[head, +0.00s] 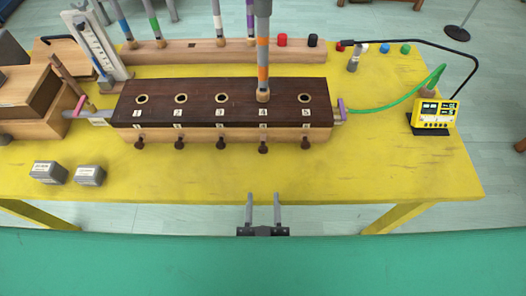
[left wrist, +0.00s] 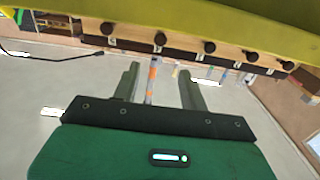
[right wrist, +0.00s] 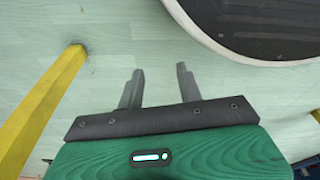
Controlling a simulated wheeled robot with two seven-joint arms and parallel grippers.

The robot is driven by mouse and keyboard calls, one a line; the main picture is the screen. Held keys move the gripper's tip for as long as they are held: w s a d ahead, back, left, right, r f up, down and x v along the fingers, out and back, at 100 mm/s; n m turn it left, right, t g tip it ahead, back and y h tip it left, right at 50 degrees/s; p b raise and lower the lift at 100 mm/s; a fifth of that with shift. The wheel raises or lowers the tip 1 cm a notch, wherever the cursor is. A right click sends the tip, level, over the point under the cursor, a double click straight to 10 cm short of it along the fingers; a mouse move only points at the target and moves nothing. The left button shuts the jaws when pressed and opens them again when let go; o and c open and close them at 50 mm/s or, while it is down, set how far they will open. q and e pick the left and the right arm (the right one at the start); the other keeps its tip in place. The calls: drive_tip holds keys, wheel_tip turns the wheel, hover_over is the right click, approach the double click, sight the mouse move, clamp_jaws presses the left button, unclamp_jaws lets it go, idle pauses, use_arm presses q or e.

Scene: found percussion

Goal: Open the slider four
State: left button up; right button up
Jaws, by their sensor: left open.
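Slider four's dark knob (head: 263,149) sticks out of the front of the long wooden box (head: 225,132), below the label 4. An orange-and-grey striped tube (head: 263,60) stands in hole four above it. My left gripper (head: 263,198) is open and empty, in front of the table's near edge and in line with slider four, well apart from it. In the left wrist view the picture is inverted, and the same knob (left wrist: 160,38) shows above the open fingers (left wrist: 158,85). My right gripper (right wrist: 158,85) is open and empty over the floor, outside the head view.
Two grey blocks (head: 62,173) lie on the yellow table (head: 380,170) at the left. A yellow meter (head: 434,116) stands at the right, with a green hose (head: 400,107) to the box. The table in front of the knobs is clear. A yellow table leg (right wrist: 45,105) is left of my right gripper.

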sight(263, 152)
use_arm(q)
drive_tip(key=w+p, duration=0.3)
drive_tip(key=w, duration=0.7)
drive_tip(key=shift+w+r, duration=0.1)
drive_tip(key=shift+w, duration=1.05)
use_arm(e)
drive_tip(key=s+d+f, duration=0.2)
drive_tip(key=s+f, duration=0.3)
drive_tip(key=s, duration=0.2)
drive_tip(key=shift+d+f, duration=0.3)
drive_tip(key=shift+f, duration=0.05)
use_arm(q)
drive_tip(key=shift+c, duration=0.2)
use_arm(e)
drive_tip(key=shift+s, duration=0.1)
